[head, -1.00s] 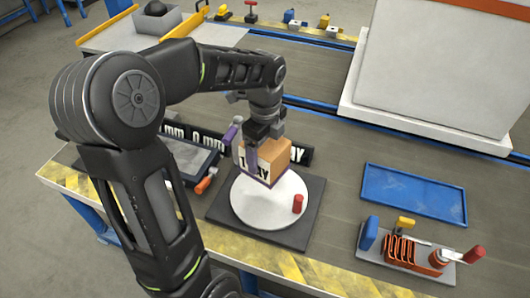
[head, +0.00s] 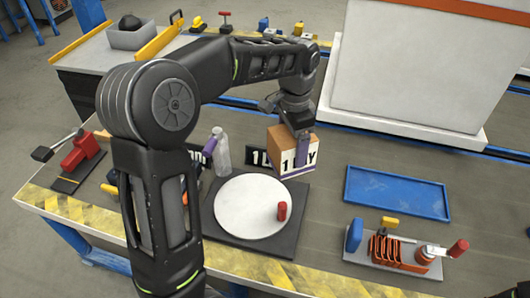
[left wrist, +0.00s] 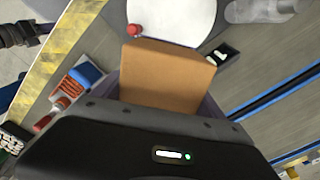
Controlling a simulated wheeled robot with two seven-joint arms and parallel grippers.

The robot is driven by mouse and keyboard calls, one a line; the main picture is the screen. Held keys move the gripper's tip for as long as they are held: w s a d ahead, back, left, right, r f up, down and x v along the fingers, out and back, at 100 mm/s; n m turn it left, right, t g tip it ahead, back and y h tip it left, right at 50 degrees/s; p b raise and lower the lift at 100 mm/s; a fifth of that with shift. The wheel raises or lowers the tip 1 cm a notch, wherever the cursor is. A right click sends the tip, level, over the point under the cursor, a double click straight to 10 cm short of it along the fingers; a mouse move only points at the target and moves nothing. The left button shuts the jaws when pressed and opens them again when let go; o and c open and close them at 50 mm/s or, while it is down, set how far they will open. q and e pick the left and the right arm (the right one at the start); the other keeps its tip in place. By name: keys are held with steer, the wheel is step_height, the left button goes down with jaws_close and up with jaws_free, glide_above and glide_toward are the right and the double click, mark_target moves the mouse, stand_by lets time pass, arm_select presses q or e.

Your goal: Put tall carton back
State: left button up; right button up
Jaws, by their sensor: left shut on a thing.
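The tall carton (head: 291,149) is a brown box with a white label band and a purple edge at its bottom. My left gripper (head: 302,143) is shut on it and holds it above the table, behind and right of the white round plate (head: 236,206). In the left wrist view the carton's brown face (left wrist: 168,75) fills the middle, between the fingers. Whether its base clears the table by much is hard to tell. My right gripper is not in view.
A red cylinder (head: 282,211) stands on the white plate. A blue tray (head: 398,194) lies empty to the right. A clear bottle (head: 221,152) stands behind the plate, and a large white block (head: 410,75) at the back.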

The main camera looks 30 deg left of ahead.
arm_select(q)
steer(key=w+d+r+n, duration=0.2)
steer(key=w+d+n, duration=0.2)
steer(key=d+n, duration=0.3)
steer(key=shift+d+r, duration=0.25)
steer(key=shift+r, duration=0.05)
